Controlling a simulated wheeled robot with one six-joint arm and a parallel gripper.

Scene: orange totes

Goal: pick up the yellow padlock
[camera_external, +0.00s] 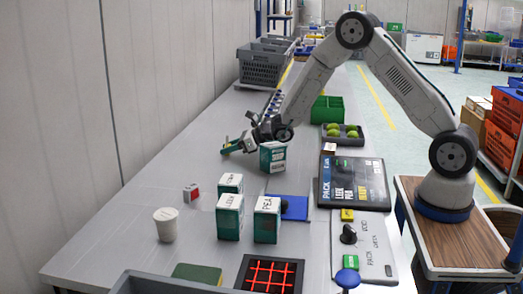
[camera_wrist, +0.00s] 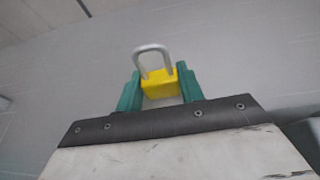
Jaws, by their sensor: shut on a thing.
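The yellow padlock (camera_wrist: 161,85) shows in the wrist view, with its grey shackle pointing away from my gripper. My gripper (camera_wrist: 160,92) has green fingers, one on each side of the padlock's yellow body, and is shut on it. In the external view my gripper (camera_external: 228,147) is over the grey table, left of a green and white box; a little yellow shows at its fingers. I cannot tell from the pictures how far the padlock is above the table.
Several green and white boxes (camera_external: 230,216) stand on the table (camera_external: 130,235), one (camera_external: 272,157) close beside my gripper. A white cup (camera_external: 166,225) and a small red and white box (camera_external: 191,192) stand nearer the front. Grey crates (camera_external: 262,68) are at the back. The left side is clear.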

